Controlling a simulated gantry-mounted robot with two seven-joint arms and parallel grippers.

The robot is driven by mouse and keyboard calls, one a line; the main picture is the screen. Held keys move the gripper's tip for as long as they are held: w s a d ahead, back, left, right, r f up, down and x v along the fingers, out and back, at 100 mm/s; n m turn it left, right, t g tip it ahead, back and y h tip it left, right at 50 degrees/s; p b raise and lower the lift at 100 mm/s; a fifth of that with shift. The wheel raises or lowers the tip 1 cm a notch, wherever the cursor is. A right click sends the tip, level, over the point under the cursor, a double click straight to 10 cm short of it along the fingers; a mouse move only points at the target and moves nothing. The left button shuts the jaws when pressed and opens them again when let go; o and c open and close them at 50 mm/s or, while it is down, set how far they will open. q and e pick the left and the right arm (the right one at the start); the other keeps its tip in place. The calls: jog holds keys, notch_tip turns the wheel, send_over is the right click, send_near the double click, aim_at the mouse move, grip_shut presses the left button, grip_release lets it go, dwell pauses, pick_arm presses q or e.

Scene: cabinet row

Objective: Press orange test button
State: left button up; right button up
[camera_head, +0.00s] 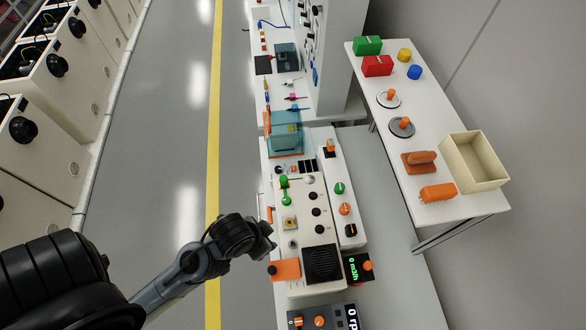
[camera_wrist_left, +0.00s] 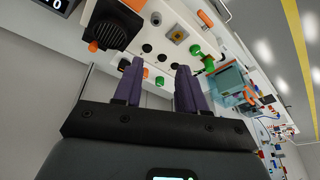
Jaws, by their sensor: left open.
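A beige control panel (camera_head: 300,225) lies on the bench in the head view. A narrow strip beside it carries a round orange button (camera_head: 345,209) between a green one (camera_head: 339,188) and a dark one. Another orange knob (camera_head: 368,265) is on the display box. I cannot read which orange part is marked test. My left gripper (camera_wrist_left: 158,85) is open and empty, facing the panel. In the head view its arm reaches the panel's left edge, fingers mostly hidden. My right gripper is not seen.
A black speaker grille (camera_head: 322,264), an orange block (camera_head: 285,270) and a green knob (camera_head: 284,182) sit on the panel. A teal box (camera_head: 286,132) stands behind. A white table (camera_head: 435,212) with several parts and an open bin (camera_head: 473,161) is at right. The aisle is clear.

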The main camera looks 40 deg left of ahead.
pick_arm(q)
grip_shut()
dwell(1.4)
